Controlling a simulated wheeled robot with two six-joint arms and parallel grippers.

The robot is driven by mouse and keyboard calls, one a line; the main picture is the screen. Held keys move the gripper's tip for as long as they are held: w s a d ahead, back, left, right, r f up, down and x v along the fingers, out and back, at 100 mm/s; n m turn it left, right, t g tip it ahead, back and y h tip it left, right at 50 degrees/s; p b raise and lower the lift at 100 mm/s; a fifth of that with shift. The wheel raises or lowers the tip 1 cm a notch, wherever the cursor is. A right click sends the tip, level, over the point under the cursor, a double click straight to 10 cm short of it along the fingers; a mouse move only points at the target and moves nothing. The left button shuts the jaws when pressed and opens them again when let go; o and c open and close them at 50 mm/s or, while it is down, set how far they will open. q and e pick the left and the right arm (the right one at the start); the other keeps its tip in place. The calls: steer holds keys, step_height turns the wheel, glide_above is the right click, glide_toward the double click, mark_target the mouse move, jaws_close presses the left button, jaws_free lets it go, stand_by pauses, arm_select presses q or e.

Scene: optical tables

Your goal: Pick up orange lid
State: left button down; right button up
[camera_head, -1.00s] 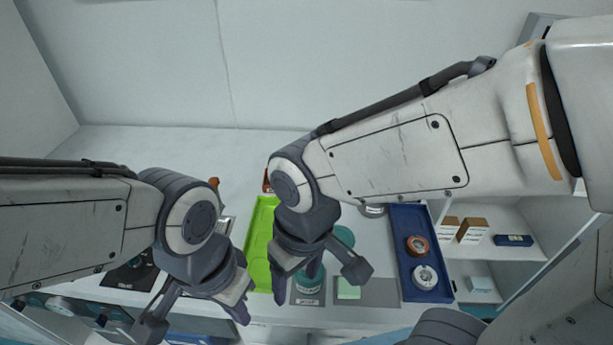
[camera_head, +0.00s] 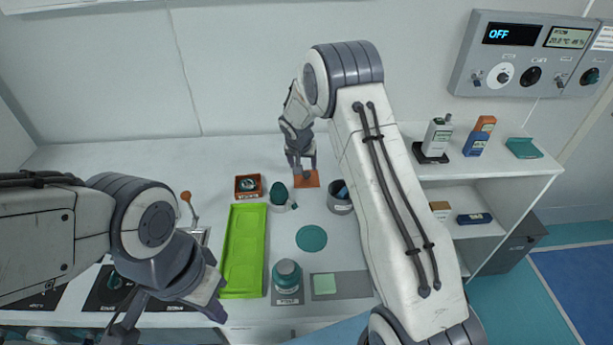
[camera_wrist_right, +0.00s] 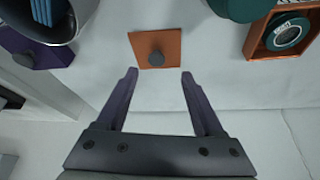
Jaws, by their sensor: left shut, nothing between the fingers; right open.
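The orange lid (camera_head: 312,180) is a flat square plate with a grey knob, lying at the back of the white table. In the right wrist view the orange lid (camera_wrist_right: 172,43) lies flat just beyond the fingertips, its knob roughly between their lines. My right gripper (camera_head: 301,168) is over the lid in the head view and partly covers it. In the wrist view my right gripper (camera_wrist_right: 159,75) is open, with nothing between its fingers. My left gripper (camera_head: 170,316) is shut and empty at the front left, far from the lid.
An orange box (camera_head: 240,195) with a round item and a dark green object (camera_head: 280,194) stand left of the lid. A grey cup (camera_head: 341,205) stands right of it. A green tray (camera_head: 231,283) and a teal-lidded jar (camera_head: 287,276) are nearer.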

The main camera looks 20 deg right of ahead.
mark_target(306, 173)
steer(key=shift+x, duration=0.85)
steer(key=shift+w+d+f+p, duration=0.25)
steer(key=shift+f+p, duration=0.15)
steer(key=shift+p, duration=0.2)
steer(key=p+x, duration=0.1)
steer(key=x, duration=0.2)
steer(key=shift+d+f+p, duration=0.1)
steer(key=shift+d+p, duration=0.15)
steer(key=shift+p, duration=0.1)
steer(key=shift+w+f, duration=0.15)
steer(key=shift+f, duration=0.35)
jaws_close()
